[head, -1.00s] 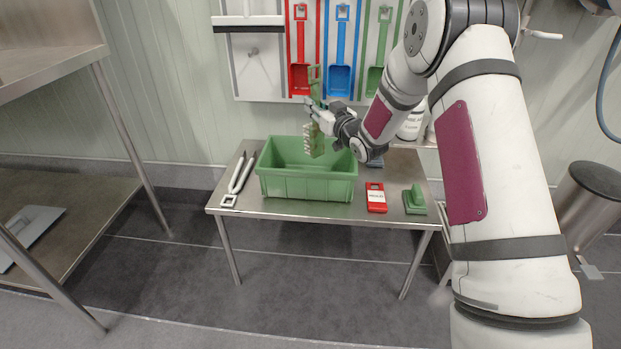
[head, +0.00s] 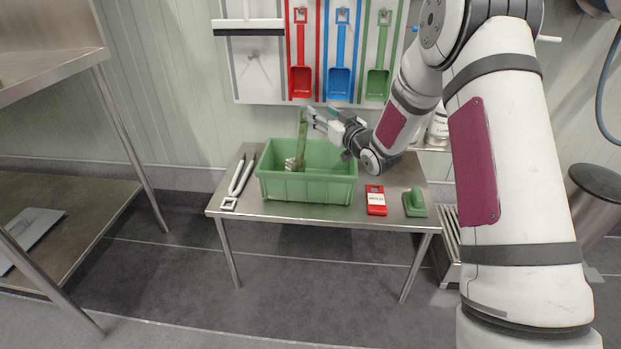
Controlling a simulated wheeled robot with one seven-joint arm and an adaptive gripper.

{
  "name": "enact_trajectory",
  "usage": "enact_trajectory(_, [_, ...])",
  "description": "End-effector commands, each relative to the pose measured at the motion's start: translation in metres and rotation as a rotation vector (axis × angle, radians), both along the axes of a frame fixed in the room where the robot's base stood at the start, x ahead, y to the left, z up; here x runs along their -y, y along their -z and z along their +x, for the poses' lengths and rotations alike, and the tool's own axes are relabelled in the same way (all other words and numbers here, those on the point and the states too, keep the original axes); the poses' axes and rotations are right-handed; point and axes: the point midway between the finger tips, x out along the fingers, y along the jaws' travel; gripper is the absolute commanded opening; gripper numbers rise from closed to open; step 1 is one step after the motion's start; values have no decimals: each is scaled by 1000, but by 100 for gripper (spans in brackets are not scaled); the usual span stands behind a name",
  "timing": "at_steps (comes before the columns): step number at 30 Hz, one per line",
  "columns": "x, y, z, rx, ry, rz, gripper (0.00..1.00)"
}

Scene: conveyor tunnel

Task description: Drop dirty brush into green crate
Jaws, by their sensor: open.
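The green crate (head: 307,187) stands on the steel table. The dirty brush (head: 301,138), green with brownish soiling and pale bristles, stands steeply in the crate. Its bristle end is low inside the crate on the left and its handle sticks up above the rim. My gripper (head: 312,116) is open just right of the top of the handle, above the crate. I cannot tell whether a finger still touches the handle. The crate's front wall hides the lowest part of the brush.
On the steel table (head: 262,207) lie white tongs (head: 239,178) left of the crate, a red labelled item (head: 376,199) and a green hand brush (head: 414,202) to its right. A tool board (head: 257,72) with red, blue and green scoops hangs behind. A steel shelf stands at left.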

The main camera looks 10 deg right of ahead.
Motion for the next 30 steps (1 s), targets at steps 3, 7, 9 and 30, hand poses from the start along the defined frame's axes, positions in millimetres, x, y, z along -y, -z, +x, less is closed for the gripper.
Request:
enact_trajectory(3, [9, 0, -26, -3, 2, 0, 43])
enact_trajectory(7, [15, 0, -48, -1, 2, 0, 43])
enact_trajectory(9, [18, 0, -58, -1, 1, 0, 43])
enact_trajectory(30, [25, -16, -80, -97, 49, -69, 43])
